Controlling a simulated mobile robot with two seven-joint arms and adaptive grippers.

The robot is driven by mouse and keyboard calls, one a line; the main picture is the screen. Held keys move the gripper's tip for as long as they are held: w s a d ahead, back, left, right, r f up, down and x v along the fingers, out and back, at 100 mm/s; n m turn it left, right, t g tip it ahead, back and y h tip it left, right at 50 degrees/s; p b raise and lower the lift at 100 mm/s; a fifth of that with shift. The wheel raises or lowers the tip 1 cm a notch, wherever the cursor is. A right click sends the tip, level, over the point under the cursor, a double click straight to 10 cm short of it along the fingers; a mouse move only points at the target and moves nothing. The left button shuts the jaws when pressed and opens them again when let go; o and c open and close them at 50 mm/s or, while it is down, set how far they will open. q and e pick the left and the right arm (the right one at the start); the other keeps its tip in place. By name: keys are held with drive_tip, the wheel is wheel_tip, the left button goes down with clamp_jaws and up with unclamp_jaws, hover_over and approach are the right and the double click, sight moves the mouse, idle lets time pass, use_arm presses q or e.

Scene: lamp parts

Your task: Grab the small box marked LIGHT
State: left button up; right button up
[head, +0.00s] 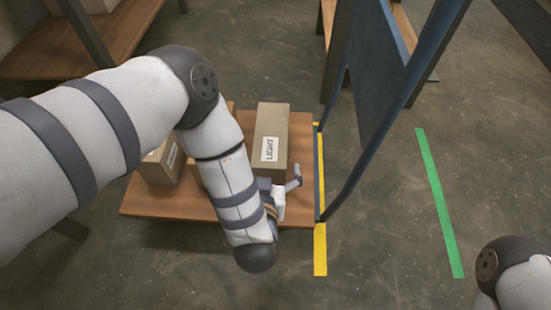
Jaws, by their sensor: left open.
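The small cardboard box marked LIGHT (271,122) stands on a low wooden shelf, with its white label on the side facing me. My left arm reaches over the shelf from the left, and my left gripper (281,181) is at the near lower end of the box. It is open, with one finger toward the box's lower right corner. I cannot tell whether the fingers touch the box. My right gripper is out of view; only part of my right arm shows at the lower right.
Another labelled box (162,162) stands left on the wooden shelf (165,203), partly behind my left arm. A blue upright frame (377,70) rises along the shelf's right edge. Yellow tape (320,250) and green tape (438,200) mark the open floor to the right.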

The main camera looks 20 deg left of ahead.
sight(271, 138)
use_arm(q)
drive_tip(key=b+x, duration=0.1)
drive_tip(key=x, duration=0.3)
drive_tip(key=b+x, duration=0.2)
drive_tip(key=x, duration=0.2)
drive_tip(key=b+x, duration=0.2)
drive_tip(key=x, duration=0.1)
drive_tip(key=shift+w+a+r, duration=0.1)
drive_tip(key=shift+w+a, duration=0.1)
drive_tip(key=shift+w, duration=0.25)
drive_tip(key=shift+w+r, duration=0.1)
drive_tip(key=c, duration=2)
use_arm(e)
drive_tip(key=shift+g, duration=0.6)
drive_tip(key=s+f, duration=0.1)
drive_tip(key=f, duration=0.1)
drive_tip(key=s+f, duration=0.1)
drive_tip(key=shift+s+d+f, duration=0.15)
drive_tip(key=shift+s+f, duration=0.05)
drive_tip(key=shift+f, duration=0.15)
